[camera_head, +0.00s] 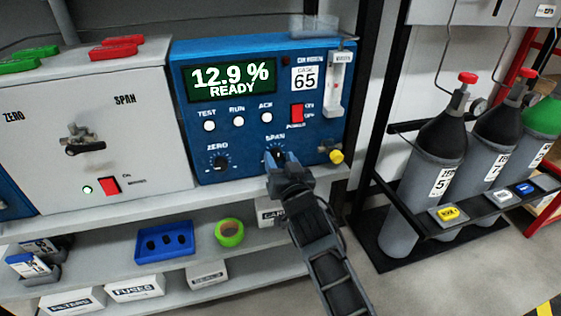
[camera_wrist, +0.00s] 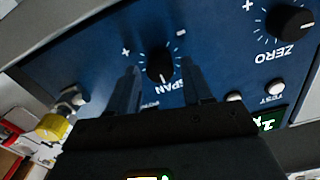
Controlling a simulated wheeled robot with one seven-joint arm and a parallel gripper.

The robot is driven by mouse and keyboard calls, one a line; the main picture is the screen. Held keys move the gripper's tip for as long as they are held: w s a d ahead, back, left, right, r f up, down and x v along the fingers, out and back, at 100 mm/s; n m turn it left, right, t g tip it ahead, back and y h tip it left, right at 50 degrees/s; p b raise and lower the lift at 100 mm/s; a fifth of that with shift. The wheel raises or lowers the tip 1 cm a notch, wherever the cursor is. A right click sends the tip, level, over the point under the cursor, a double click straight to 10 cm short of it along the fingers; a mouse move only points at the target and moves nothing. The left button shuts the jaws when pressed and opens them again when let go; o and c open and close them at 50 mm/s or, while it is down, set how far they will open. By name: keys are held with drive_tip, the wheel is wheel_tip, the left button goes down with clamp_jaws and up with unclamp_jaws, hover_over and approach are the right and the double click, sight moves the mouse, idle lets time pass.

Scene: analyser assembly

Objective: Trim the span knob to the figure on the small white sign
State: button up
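The blue analyser (camera_head: 184,75) stands on the shelf, its green display (camera_head: 232,80) reading "12.9 %" and "READY".
The zero knob (camera_head: 220,162) is left of my gripper, under the TEST, RUN and ACK buttons. A red power switch (camera_head: 297,113) is above it. A yellow-capped fitting (camera_head: 336,156) sticks out at the lower right. Gas cylinders (camera_head: 436,165) stand in a rack to the right.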

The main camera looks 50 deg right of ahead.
drive_tip(key=c, duration=0.8)
drive_tip(key=shift+n+b, duration=0.3)
drive_tip(key=shift+a+f+n+b, duration=0.1)
drive_tip(key=shift+n+b, duration=0.35)
drive_tip(key=shift+n, duration=0.55)
drive_tip(key=n, duration=0.4)
drive_tip(key=shift+n+b, duration=0.3)
drive_tip(key=n, duration=0.3)
drive_tip(key=shift+n+p, duration=0.45)
drive_tip(key=shift+n, duration=1.15)
